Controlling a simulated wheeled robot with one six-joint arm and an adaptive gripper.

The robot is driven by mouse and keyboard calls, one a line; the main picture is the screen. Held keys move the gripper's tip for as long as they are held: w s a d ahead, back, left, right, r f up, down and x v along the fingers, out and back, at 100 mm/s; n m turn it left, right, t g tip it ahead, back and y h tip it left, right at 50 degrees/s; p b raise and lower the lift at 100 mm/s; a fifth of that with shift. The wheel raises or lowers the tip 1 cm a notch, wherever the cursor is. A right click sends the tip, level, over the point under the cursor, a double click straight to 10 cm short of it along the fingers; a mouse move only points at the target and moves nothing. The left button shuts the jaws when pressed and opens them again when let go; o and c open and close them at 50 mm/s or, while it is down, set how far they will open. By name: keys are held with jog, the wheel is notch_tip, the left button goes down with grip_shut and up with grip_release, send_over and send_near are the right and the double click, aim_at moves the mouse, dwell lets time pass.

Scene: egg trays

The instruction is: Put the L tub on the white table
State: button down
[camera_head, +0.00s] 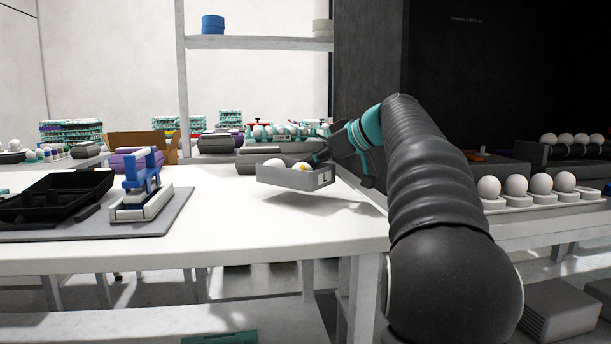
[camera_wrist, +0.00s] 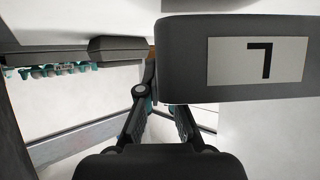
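The L tub (camera_head: 290,179) is a small grey open tub with a white label marked L on its front. It holds a few eggs, one with a yellow patch. My gripper (camera_head: 322,157) is shut on the tub's rim at its right end. The tub hangs slightly tilted just above the white table (camera_head: 270,222), with a shadow beneath it. In the wrist view, the tub (camera_wrist: 180,65) fills the upper right with its L label upside down, and the fingers (camera_wrist: 152,90) meet at its left edge. The exact finger contact is partly hidden.
A grey mat (camera_head: 160,222) with a black divided tray (camera_head: 55,197) and a blue-and-white device (camera_head: 142,187) covers the table's left. Dark closed boxes (camera_head: 262,160) stand behind the tub. Eggs in a white holder (camera_head: 530,201) are at right. The table's front middle is clear.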

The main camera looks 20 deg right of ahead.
jog(key=shift+a+f+b, duration=0.2)
jog(key=shift+f+b, duration=1.05)
jog(key=shift+f, duration=0.45)
jog(key=shift+f, duration=0.25)
jog(key=c, duration=1.4)
grip_release()
jog(key=shift+d+f, duration=0.1)
jog(key=shift+o, duration=0.4)
jog(key=shift+f, duration=0.1)
